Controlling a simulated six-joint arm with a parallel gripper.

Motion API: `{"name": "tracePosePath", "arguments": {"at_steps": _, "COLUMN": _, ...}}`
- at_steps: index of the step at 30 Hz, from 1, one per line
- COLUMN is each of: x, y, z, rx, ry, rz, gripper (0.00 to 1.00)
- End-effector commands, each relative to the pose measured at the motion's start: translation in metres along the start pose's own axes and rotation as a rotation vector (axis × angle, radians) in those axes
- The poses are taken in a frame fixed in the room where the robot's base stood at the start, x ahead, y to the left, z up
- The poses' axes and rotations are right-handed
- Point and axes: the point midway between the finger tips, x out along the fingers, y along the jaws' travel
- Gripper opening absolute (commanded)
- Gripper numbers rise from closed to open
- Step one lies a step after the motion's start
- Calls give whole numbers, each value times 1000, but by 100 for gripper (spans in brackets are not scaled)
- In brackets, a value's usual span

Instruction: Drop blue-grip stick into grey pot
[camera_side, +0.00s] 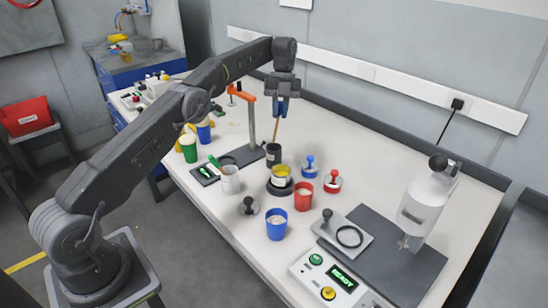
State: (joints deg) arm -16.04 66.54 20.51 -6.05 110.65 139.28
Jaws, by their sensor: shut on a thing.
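My gripper (281,112) points down over the back middle of the table. It is shut on the blue-grip stick, holding it by its blue grip (282,104). The stick's thin tan shaft (276,131) hangs down, slightly tilted.
An orange-topped stand (251,122) rises close left of the stick. Blue (310,167) and red (333,182) knobbed discs lie right. The back right tabletop is clear.

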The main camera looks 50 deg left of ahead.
Motion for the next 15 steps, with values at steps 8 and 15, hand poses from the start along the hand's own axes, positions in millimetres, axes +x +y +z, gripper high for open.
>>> {"name": "tracePosePath", "arguments": {"at_steps": 8, "x": 28, "y": -3, "z": 8, "rx": -3, "ry": 2, "rz": 1, "gripper": 0}}
{"name": "tracePosePath", "arguments": {"at_steps": 15, "x": 46, "y": -5, "z": 14, "rx": -3, "ry": 1, "rz": -1, "gripper": 0}}
